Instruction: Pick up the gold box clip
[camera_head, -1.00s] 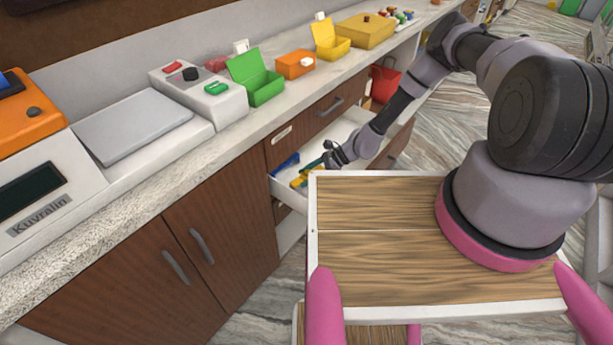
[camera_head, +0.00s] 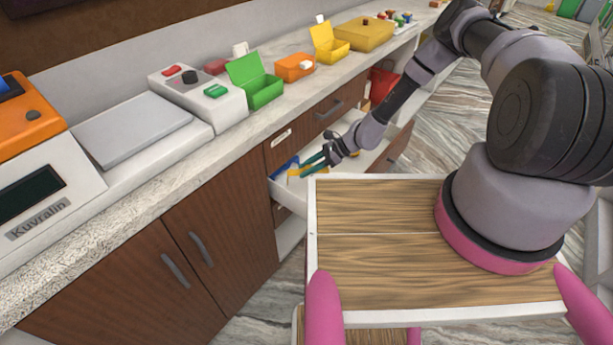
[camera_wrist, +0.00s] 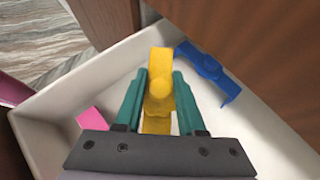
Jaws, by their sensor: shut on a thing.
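The gold box clip (camera_wrist: 160,84) is a yellow-gold piece between the two teal fingers of my gripper (camera_wrist: 159,92) in the wrist view. The fingers are shut on it from both sides, and its far end sticks out beyond the fingertips. Behind it is the white inside of an open drawer (camera_wrist: 45,118). In the head view my gripper (camera_head: 309,166) is over the open drawer, and the clip shows only as a small yellow patch near the fingertips.
A blue clip (camera_wrist: 208,72) lies in the drawer to the right of the gold one. A pink piece (camera_wrist: 91,119) shows at the drawer's left. The counter above holds a green box (camera_head: 256,86), an orange box (camera_head: 294,68) and a scale (camera_head: 130,125).

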